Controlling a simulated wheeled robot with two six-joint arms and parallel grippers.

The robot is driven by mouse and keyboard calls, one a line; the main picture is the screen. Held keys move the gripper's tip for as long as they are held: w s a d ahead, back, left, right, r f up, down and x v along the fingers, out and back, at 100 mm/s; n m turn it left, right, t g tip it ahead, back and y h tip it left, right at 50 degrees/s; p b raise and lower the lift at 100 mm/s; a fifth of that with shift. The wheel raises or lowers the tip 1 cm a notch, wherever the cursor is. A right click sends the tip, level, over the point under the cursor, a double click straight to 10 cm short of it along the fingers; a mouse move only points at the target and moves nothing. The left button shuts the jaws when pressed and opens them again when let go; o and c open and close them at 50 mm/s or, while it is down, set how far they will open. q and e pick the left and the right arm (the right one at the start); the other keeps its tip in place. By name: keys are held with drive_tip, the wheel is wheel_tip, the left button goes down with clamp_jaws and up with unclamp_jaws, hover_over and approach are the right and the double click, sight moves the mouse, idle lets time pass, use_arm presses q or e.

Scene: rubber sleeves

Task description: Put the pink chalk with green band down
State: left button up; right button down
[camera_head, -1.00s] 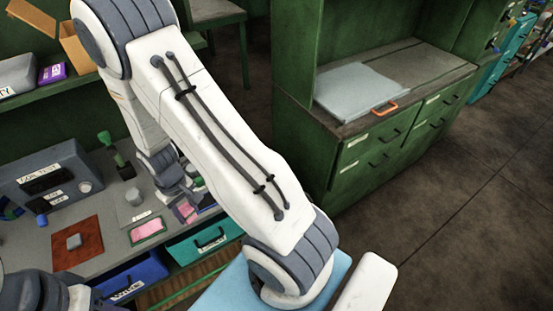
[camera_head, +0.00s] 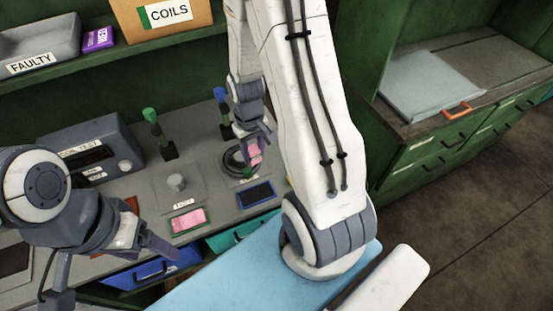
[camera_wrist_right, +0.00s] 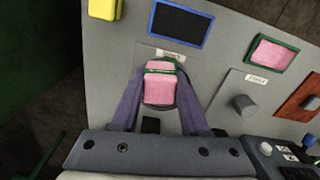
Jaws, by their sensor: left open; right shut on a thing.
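The pink chalk with green band (camera_head: 257,153) is between the fingers of my right gripper (camera_head: 252,146), over the right part of the bench. In the right wrist view the chalk (camera_wrist_right: 160,90) sits between both purple fingers, with its green band near the far end. A dark round spot shows around and under it, beside a small white label (camera_wrist_right: 170,54). I cannot tell whether the chalk touches that surface. My left gripper (camera_head: 108,265) is open and empty at the front left of the bench.
A blue-framed dark pad (camera_head: 255,194) and a green-framed pink pad (camera_head: 188,220) lie near the bench front. A grey knob (camera_head: 176,183), a green-topped post (camera_head: 152,122) and a grey test box (camera_head: 85,160) stand on the bench. A yellow block (camera_wrist_right: 104,8) shows in the wrist view.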

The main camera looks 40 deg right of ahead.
drive_tip(key=s+d+r+m+b, duration=0.2)
drive_tip(key=s+d+b, duration=0.3)
drive_tip(key=s+d, duration=0.6)
drive_tip(key=w+f, duration=0.2)
drive_tip(key=w, duration=0.1)
drive_tip(key=w+f, duration=0.2)
drive_tip(key=w, duration=0.2)
drive_tip(key=w+f+p, duration=0.1)
drive_tip(key=w+f, duration=0.1)
drive_tip(key=w, duration=0.1)
drive_tip(key=shift+w+a+f, duration=0.15)
drive_tip(key=shift+a+f, duration=0.2)
drive_tip(key=shift+f, duration=0.05)
wheel_tip(320, 180, down, 4)
drive_tip(key=shift+w+r, duration=0.1)
use_arm(q)
wheel_tip(320, 180, down, 5)
drive_tip(key=shift+d+r, duration=0.1)
drive_tip(key=shift+d, duration=0.05)
use_arm(e)
drive_tip(key=shift+f, duration=0.2)
drive_tip(key=shift+f, duration=0.2)
drive_tip(key=shift+c, duration=2.1)
unclamp_jaws()
